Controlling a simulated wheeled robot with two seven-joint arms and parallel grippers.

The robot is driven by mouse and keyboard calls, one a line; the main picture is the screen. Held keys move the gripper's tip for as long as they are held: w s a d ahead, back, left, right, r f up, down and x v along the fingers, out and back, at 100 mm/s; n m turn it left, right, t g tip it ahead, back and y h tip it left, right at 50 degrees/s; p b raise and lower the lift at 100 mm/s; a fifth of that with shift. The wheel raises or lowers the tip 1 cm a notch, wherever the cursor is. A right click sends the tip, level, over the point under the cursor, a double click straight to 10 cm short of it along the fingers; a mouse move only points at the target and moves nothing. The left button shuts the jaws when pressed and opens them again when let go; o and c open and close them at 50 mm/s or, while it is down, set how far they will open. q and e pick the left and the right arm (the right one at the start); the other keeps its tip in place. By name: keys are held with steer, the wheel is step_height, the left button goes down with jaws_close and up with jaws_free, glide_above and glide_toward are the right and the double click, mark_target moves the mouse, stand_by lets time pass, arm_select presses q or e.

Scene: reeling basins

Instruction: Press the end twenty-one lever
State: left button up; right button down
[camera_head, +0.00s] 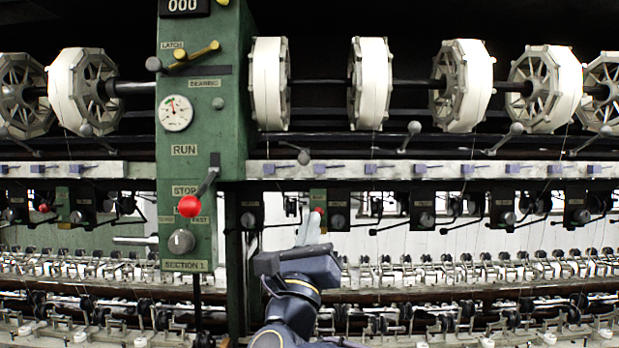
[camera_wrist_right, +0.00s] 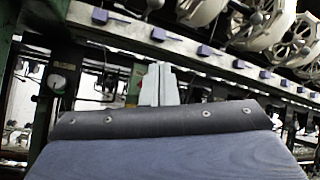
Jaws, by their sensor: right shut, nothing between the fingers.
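My right gripper (camera_head: 313,226) is shut and empty, its pale fingers pointing up at the machine. A small red tip (camera_head: 319,211) on a green-backed unit (camera_head: 318,195) shows right at the fingertips; I cannot tell whether they touch. In the right wrist view the shut fingers (camera_wrist_right: 158,84) stand up past the dark gripper body, with a sliver of red (camera_wrist_right: 140,88) beside them. No end number is readable, so I cannot tell which lever is end twenty-one. A similar red-tipped unit (camera_head: 43,208) is at the far left. My left gripper is out of view.
A green column (camera_head: 200,110) with a gauge (camera_head: 175,113) and a red-knobbed lever (camera_head: 192,206) stands left of my right arm. White reels (camera_head: 371,83) line the top. Dark units with levers (camera_head: 425,205) run along the rail. Rows of small fittings (camera_head: 480,268) lie below.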

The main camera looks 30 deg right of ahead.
mark_target(304, 155)
steer(key=p+x, duration=0.5)
steer(key=x, duration=0.5)
steer(key=shift+s+r+p, duration=0.1)
steer(key=shift+r+p, duration=0.05)
steer(key=shift+p, duration=0.2)
steer(key=a, duration=0.1)
steer(key=s+a+r+p, duration=0.1)
steer(key=a+p, duration=0.1)
steer(key=shift+s+r, duration=0.15)
steer(key=shift+r, duration=0.15)
steer(key=shift+r, duration=0.2)
